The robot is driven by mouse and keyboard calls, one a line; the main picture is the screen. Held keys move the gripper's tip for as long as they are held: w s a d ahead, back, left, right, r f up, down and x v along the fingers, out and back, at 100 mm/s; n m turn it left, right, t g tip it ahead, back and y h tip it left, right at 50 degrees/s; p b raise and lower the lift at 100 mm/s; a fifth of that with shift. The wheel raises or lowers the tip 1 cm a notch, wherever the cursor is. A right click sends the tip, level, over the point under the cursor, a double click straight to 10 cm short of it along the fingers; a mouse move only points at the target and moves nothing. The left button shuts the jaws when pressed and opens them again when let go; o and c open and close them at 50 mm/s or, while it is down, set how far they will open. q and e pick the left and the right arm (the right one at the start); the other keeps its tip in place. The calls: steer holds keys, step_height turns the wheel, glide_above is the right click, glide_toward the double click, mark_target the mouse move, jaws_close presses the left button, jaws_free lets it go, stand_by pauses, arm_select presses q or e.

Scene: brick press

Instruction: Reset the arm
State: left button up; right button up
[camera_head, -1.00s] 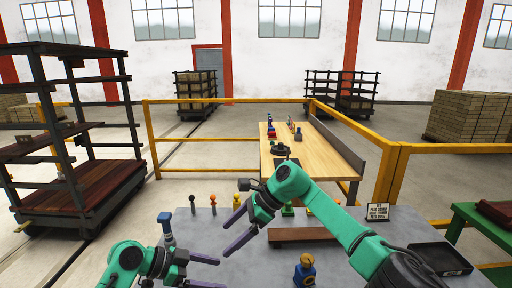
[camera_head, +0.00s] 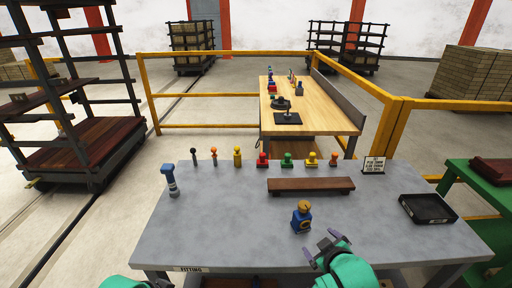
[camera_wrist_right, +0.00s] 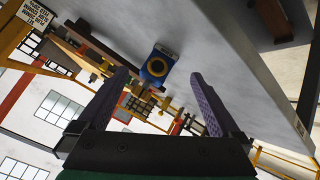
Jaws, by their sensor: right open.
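My right gripper (camera_head: 321,247) is at the front edge of the grey table (camera_head: 225,235), low in the head view. Its two purple-grey fingers are apart and nothing is between them. In the right wrist view the open fingers (camera_wrist_right: 160,82) show with a blue figure-like piece (camera_wrist_right: 154,70) beyond them. That blue piece with a yellow top (camera_head: 301,218) stands upright on the table, a little beyond and left of the right gripper, apart from it. Only a bit of my green left arm shows at the bottom left edge; its gripper is out of the picture.
A brown wooden bar (camera_head: 310,186) lies on the table, with several coloured pegs behind it. A blue-grey piece (camera_head: 170,180) stands at the left edge. A small sign (camera_head: 373,166) and a black tray (camera_head: 428,208) are on the right. The front left of the table is clear.

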arm_select(q)
steer(key=s+a+n+y, duration=0.2)
steer(key=s+a+n, duration=0.1)
steer(key=s+a, duration=0.15)
arm_select(e)
steer(key=s+d+f+m+g, duration=0.3)
steer(key=s, duration=0.6)
steer(key=s+d+f+m+g, duration=0.2)
steer(key=s+f+g, duration=0.15)
steer(key=s, duration=0.55)
arm_select(q)
step_height(320, 180, down, 25)
steer(key=s+g+b, duration=0.2)
steer(key=b, duration=0.2)
arm_select(e)
step_height(320, 180, down, 24)
steer(key=s+f+g, duration=0.1)
arm_select(q)
steer(key=s+a+f+m+g+b, duration=0.1)
steer(key=s+a+f+b, duration=0.1)
steer(key=s+f, duration=1.5)
step_height(320, 180, down, 2)
steer(key=shift+f+b, duration=0.2)
steer(key=shift+b, duration=0.4)
arm_select(e)
steer(key=s+d+f+g, duration=0.1)
steer(key=s+d+f, duration=0.2)
steer(key=s+f, duration=1.4)
steer(key=shift+s+f+g, duration=0.35)
steer(key=shift+f, duration=0.55)
